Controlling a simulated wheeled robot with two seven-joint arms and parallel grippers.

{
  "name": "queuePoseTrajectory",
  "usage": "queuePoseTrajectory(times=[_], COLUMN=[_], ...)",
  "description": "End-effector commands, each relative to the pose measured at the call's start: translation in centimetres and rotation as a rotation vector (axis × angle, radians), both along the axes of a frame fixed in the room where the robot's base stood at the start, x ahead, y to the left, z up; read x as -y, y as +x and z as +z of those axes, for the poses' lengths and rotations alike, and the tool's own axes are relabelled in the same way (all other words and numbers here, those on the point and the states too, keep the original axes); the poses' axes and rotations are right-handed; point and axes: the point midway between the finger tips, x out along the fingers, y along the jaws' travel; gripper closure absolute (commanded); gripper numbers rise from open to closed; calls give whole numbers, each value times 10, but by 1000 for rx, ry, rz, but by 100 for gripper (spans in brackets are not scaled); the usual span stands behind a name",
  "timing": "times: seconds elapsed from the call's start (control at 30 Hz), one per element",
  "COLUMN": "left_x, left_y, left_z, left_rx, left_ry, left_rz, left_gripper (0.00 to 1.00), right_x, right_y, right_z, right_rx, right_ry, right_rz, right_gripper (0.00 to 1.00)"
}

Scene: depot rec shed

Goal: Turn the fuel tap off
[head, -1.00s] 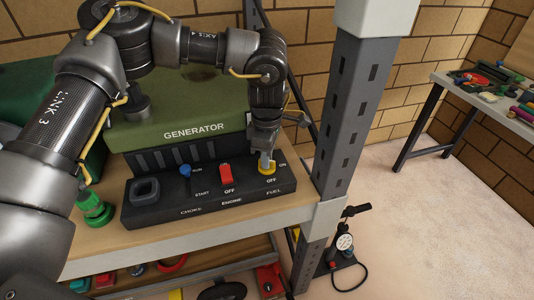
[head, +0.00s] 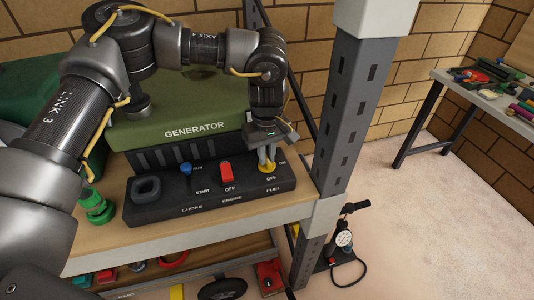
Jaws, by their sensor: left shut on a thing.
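The green generator (head: 195,127) stands on the shelf with a black control panel (head: 160,205) at its front. The yellow fuel tap (head: 267,168) is at the panel's right end, between the ON and OFF labels. My left gripper (head: 267,157) comes down on it from above and is shut on the tap. Its fingers cover much of the tap's handle, so I cannot tell exactly which way it points. My right gripper is not in view.
The red engine switch (head: 226,172) and blue choke knob (head: 185,169) are left of the tap. A grey shelf post (head: 349,110) rises close on the right. A green cap (head: 96,207) lies at left. A pump with a gauge (head: 344,238) stands on the floor.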

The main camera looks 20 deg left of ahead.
Motion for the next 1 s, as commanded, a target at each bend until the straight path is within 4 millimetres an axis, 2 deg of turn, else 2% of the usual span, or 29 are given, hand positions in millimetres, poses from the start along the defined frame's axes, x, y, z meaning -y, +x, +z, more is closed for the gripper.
queuePoseTrajectory(times=[0.33, 0.87, 0.9, 1.0], left_x=[1, 1, 1, 1], left_y=[0, -1, -1, 0], left_z=[0, 0, 0, 0], left_rx=[-1, -1, -1, -1], left_ry=[-2, -1, -1, -1], left_rz=[-136, -161, -161, -161], left_gripper=[100, 100, 85, 72], right_x=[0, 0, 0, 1], right_y=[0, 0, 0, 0], right_z=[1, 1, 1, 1], right_rx=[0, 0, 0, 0], right_ry=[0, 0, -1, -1], right_rz=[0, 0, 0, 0], right_gripper=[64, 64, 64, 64])
